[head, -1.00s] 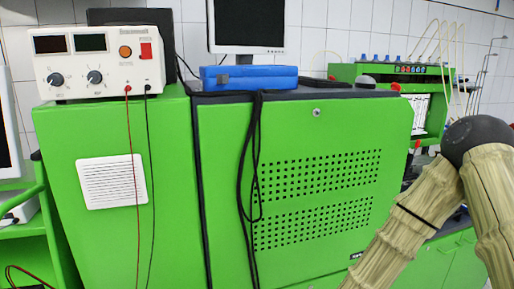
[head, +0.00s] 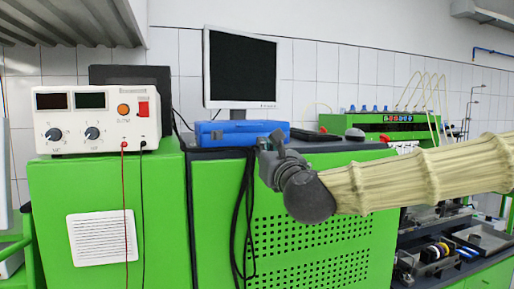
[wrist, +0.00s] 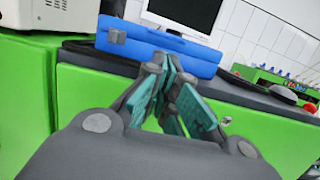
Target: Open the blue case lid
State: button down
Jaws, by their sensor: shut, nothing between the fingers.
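The blue case (head: 222,131) lies flat and closed on the dark top of the green cabinet, below the monitor. It also shows in the wrist view (wrist: 188,53), with a grey latch (wrist: 117,37) on its front at the left. My gripper (head: 266,146) is in front of the case's right half and hides part of it in the head view. In the wrist view my gripper (wrist: 165,65) has its teal-padded fingers together at the tips, empty, overlapping the case's front edge. I cannot tell whether they touch it.
A monitor (head: 240,68) stands behind the case. A white power supply (head: 97,119) with red and black leads stands to the left. A black cable (head: 246,200) hangs down the cabinet front. A red button (wrist: 310,107) is on the right of the cabinet top.

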aim_at(241, 126)
jog(key=p+x, duration=0.4)
jog(key=x, duration=0.5)
jog(key=shift+w+a, duration=0.15)
jog(key=shift+w, duration=0.15)
